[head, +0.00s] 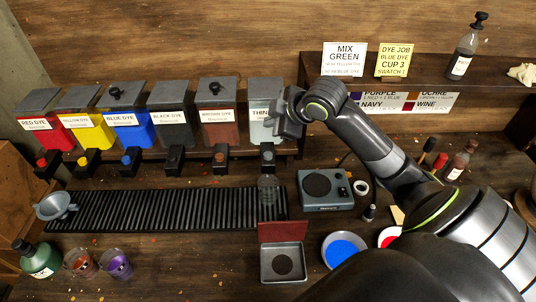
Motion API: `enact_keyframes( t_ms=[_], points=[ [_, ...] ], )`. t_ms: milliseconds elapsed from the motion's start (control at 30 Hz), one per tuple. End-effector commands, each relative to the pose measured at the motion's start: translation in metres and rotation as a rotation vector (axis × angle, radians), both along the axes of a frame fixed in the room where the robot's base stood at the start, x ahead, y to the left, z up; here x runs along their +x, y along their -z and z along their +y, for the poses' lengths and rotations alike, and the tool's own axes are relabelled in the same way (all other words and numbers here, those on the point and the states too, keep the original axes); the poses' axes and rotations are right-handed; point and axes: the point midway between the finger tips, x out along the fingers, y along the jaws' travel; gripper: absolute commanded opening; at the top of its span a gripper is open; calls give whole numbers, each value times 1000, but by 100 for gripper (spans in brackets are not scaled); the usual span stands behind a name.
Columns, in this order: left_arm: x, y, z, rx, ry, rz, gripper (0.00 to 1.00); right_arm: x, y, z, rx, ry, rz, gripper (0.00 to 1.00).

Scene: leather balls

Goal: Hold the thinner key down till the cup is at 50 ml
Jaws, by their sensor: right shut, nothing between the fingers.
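The thinner dispenser (258,133) is the pale one at the right end of the dispenser row, its label partly hidden by my right gripper. Its grey key (267,156) sits on the dark tap block below it. A clear cup (268,190) stands on the ribbed black rack under that tap. The cup's marks and liquid level are too small to read. My right gripper (282,118) is shut and empty, in front of the thinner dispenser and above the key, apparently not touching it. My left gripper is not in view.
Red, yellow, blue (131,130), black and brown dye dispensers stand to the left. The ribbed rack (150,210) is otherwise bare except for a funnel (56,207) at its left end. A grey scale-like device (325,189) and an open tin (283,262) lie near the cup.

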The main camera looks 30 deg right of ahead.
Motion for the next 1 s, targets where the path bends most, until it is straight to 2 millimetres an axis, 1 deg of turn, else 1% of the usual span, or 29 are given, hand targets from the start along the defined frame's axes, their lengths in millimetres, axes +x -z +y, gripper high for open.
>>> enact_keyframes(
  t_ms=[33, 100, 200, 567, 733, 833, 1000],
  points=[
    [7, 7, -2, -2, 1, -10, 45, 0, 7, 0, 0, 0, 0, 0],
    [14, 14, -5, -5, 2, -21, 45, 0, 13, 0, 0, 0, 0, 0],
    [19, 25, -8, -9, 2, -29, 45, 0, 23, 0, 0, 0, 0, 0],
    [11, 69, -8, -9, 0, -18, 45, 0, 62, 0, 0, 1, -1, 0],
    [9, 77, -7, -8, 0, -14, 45, 0, 79, 0, 1, 1, 0, 0],
    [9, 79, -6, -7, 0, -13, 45, 0, 83, 0, 1, 1, 0, 0],
    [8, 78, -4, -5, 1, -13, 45, 0, 83, 0, 0, 0, 0, 0]
  ],
)
